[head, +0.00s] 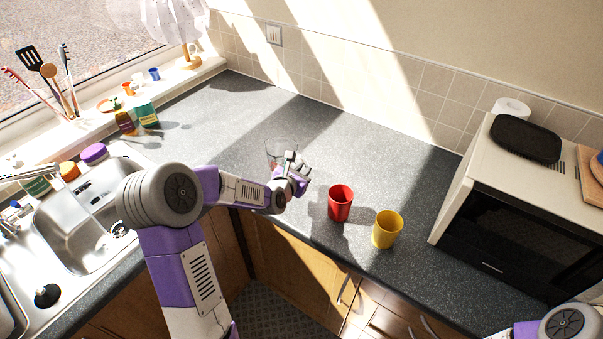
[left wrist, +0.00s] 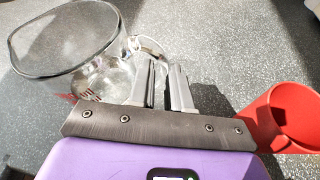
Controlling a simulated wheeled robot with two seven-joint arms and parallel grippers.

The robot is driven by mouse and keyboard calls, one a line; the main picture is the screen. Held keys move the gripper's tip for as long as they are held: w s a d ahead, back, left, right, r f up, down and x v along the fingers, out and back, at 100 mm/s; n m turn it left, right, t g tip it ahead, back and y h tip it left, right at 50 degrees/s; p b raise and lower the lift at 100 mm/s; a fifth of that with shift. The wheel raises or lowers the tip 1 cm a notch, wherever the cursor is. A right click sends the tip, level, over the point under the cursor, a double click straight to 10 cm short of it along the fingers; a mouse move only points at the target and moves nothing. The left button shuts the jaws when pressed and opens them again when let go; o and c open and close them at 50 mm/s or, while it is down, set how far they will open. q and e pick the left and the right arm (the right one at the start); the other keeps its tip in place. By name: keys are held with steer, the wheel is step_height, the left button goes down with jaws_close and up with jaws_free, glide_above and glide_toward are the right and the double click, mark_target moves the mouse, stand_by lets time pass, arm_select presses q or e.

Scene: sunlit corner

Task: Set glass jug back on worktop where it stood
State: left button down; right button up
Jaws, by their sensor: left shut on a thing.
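The clear glass jug (head: 279,148) is at the middle of the grey worktop (head: 225,121) in the head view, partly behind my left gripper (head: 296,168). In the left wrist view the jug (left wrist: 62,42) fills the upper left, with its wide rim toward the camera and some red marking low on its side. My left gripper (left wrist: 165,84) is shut on the jug's handle (left wrist: 150,50), at the jug's right side. I cannot tell whether the jug's base touches the worktop. My right gripper is out of view; only part of my right arm shows at the lower right.
A red cup (head: 340,204) stands just right of my left gripper, and a yellow cup (head: 387,230) stands beyond it. A microwave (head: 515,222) is at the right, a sink (head: 75,222) at the left. Worktop behind the jug is clear.

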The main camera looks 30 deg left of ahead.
arm_select(q)
steer(key=c, duration=1.1)
jaws_free()
steer(key=shift+o, duration=0.2)
steer(key=shift+f, duration=0.15)
steer(key=f+v, duration=0.1)
steer(key=v, duration=0.6)
steer(key=shift+s+d+p, duration=0.15)
steer(key=shift+s+p, duration=0.3)
